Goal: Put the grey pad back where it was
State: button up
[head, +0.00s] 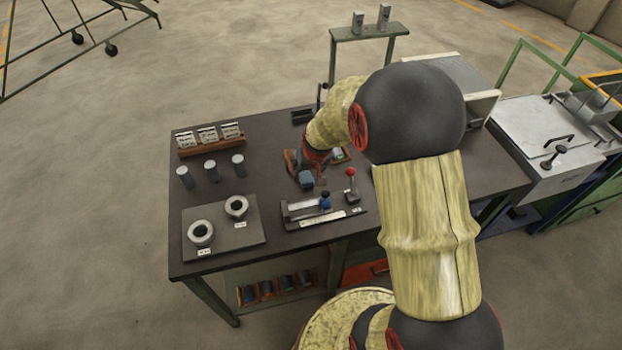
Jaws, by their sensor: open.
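A small blue-grey block (306,180), which looks like the grey pad, is on the dark workbench (345,240) near its middle. My gripper (309,177) points down right at this block, and its dark reddish fingers look spread. I cannot tell whether the fingers touch the block or whether it rests on the bench. A brown wooden holder (290,159) shows partly behind my gripper; my wrist hides most of it, and what lies in it is unclear.
A gauge fixture (323,212) with a red-knobbed lever (351,172) stands just in front. A grey plate (247,237) with two rings is at left front. Three metal cylinders (211,171) and a card rack (210,141) stand behind it. My arm covers the bench's right part.

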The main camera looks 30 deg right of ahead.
aim_at(306, 176)
jog(key=b+x, duration=0.1)
jog(key=x, duration=0.5)
jog(key=shift+w+f, duration=0.15)
jog(key=shift+w, duration=0.15)
jog(key=shift+c, duration=1)
jog(key=c, duration=0.7)
jog(key=shift+c, duration=0.3)
